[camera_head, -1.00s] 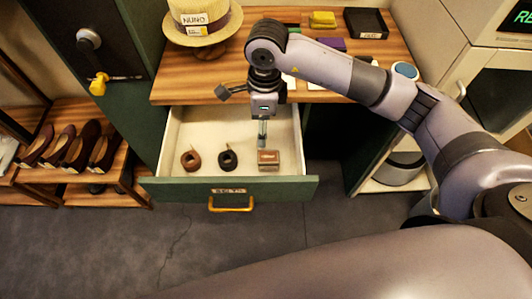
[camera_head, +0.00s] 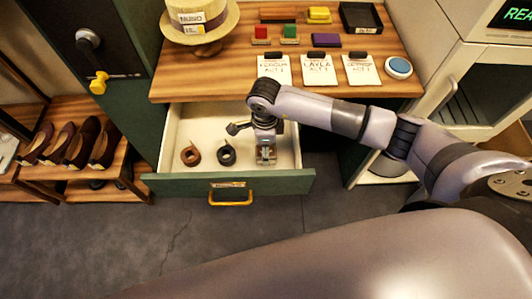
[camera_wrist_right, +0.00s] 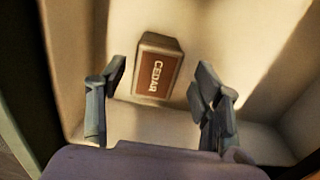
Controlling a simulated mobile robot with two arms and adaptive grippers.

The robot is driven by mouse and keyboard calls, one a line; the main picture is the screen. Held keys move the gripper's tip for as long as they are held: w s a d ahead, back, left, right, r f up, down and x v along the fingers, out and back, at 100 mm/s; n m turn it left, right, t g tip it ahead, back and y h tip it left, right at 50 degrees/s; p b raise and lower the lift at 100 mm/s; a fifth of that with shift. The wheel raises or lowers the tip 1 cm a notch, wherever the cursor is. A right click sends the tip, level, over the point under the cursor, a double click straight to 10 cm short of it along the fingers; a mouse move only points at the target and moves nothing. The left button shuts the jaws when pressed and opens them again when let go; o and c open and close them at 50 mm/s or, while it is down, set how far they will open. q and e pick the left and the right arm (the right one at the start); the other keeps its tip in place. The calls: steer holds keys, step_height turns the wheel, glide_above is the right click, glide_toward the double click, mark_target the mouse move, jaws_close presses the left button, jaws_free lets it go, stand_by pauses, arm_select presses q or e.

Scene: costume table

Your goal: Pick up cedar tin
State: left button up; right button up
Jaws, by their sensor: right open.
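The cedar tin (camera_wrist_right: 158,68) is a small box with a brown top marked "CEDAR" and lies on the floor of the open drawer (camera_head: 180,127). In the head view the tin is mostly hidden by my right gripper (camera_head: 266,155), which points down over it in the right part of the drawer. In the right wrist view my right gripper (camera_wrist_right: 160,95) is open, with a finger to each side of the tin and clear gaps between. The tin lies a little beyond the fingertips and is not held. My left gripper is not in view.
A brown rolled belt (camera_head: 191,155) and a black rolled belt (camera_head: 226,154) lie in the drawer left of the tin. Above is the wooden tabletop (camera_head: 200,82) with a straw hat (camera_head: 203,22), cards (camera_head: 318,70) and a black tray (camera_head: 361,17). Shoes (camera_head: 75,147) stand at left.

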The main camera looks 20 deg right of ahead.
steer(key=shift+s+d+f, duration=0.1)
steer(key=shift+s+f, duration=0.1)
steer(key=shift+f, duration=1.7)
steer(key=shift+c, duration=0.5)
steer(key=c, duration=1.2)
steer(key=shift+r, duration=0.1)
